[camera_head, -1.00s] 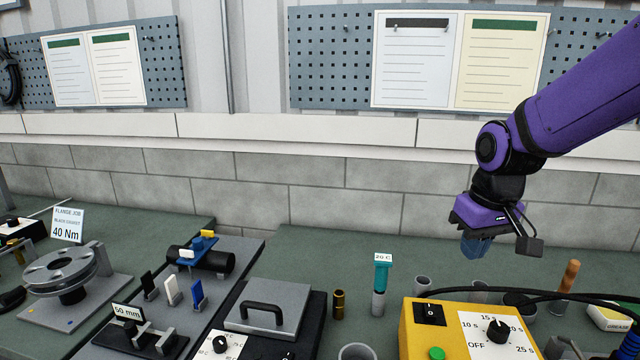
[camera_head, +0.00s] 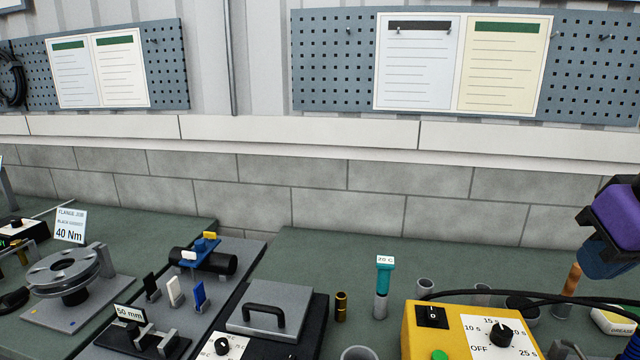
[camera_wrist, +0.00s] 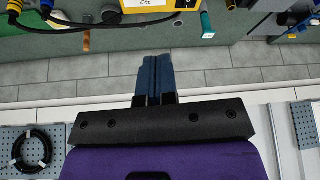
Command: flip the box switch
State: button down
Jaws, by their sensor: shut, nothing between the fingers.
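The yellow box (camera_head: 409,335) stands on the bench at the lower right in the head view, cut off by the frame's bottom edge. Its black box switch (camera_head: 432,316) sits at the top left of its face, beside a white dial panel with a black knob (camera_head: 499,332). My gripper (camera_head: 606,266) is at the right edge, right of and above the box, apart from it. Its blue fingers are shut and empty. In the wrist view, the shut fingers (camera_wrist: 155,78) point toward the bench, and part of the yellow box (camera_wrist: 185,10) shows at the top.
Black cables (camera_head: 560,296) run behind and over the box. A brown handle (camera_head: 573,280) stands near my gripper.

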dwell(0.5)
jog(key=m+g, duration=0.5)
jog(key=m, duration=1.5)
send_over(435, 306)
notch_tip(435, 306, down, 12)
jog(key=shift+r, duration=0.1)
notch_tip(435, 306, down, 14)
